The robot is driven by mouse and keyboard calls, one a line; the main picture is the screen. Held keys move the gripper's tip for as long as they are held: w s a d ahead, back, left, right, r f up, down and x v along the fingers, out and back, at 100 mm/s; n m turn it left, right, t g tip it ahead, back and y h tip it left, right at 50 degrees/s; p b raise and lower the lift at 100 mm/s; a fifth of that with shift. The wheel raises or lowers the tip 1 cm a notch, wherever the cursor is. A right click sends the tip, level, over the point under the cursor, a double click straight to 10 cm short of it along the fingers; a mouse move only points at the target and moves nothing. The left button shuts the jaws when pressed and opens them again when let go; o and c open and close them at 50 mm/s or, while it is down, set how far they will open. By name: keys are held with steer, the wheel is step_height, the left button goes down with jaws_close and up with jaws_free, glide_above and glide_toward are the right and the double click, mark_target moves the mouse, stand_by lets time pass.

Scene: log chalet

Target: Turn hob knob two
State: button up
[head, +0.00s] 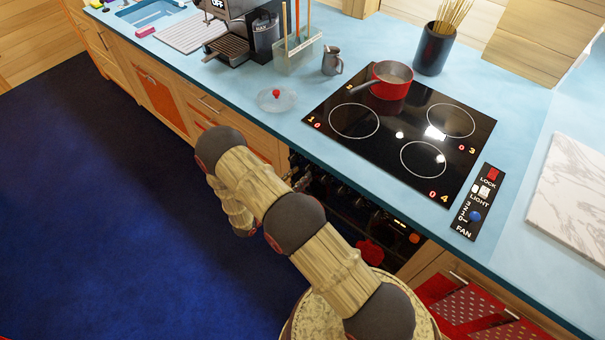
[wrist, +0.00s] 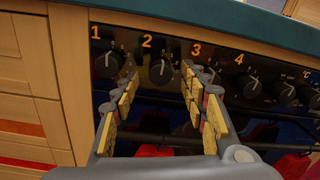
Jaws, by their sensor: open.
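Hob knob two (wrist: 160,71) is a round dark knob under the orange number 2 on the black oven panel in the wrist view. My gripper (wrist: 160,76) is open, with one finger on each side of knob two. The fingers look apart from the knob, though their exact depth is hard to tell. Knob one (wrist: 107,64) is left of the left finger. Knob three (wrist: 205,74) is partly covered by the right finger. Knob four (wrist: 249,87) is farther right. In the head view my arm hides the gripper and much of the knob row.
The black hob (head: 387,137) carries a red pan (head: 391,82) at its back left. A glass lid (head: 277,100) lies on the blue worktop (head: 287,131) near the front edge. A switch panel (head: 477,202) is right of the hob. The blue floor (head: 120,220) on the left is clear.

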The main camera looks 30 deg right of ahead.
steer(key=shift+x, duration=1.1)
steer(key=shift+c, duration=1.2)
jaws_close()
